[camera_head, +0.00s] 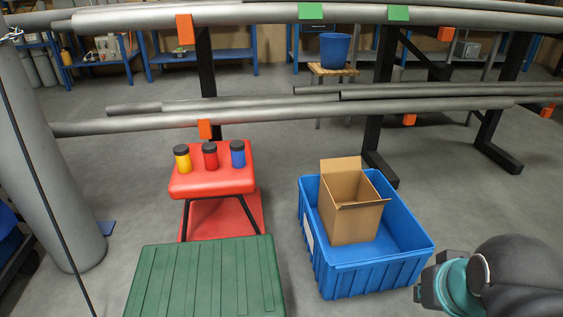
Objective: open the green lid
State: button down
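The green lid (207,281) is a ridged, flat panel at the bottom, left of centre. It lies flat and looks shut. The picture's lower edge cuts off its near part, and whatever is under it is hidden. Part of my own arm, dark with a teal ring, shows at the bottom right, well to the right of the lid. My gripper's fingers do not show.
A red stool (212,180) with yellow, red and blue jars stands just beyond the lid. A blue crate (373,282) holding an open cardboard box (350,215) stands right of it. Grey pipes (290,113) cross behind. A thick grey column (45,160) stands left.

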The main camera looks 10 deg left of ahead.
aim_at(235, 276)
jog(key=u, duration=1.8)
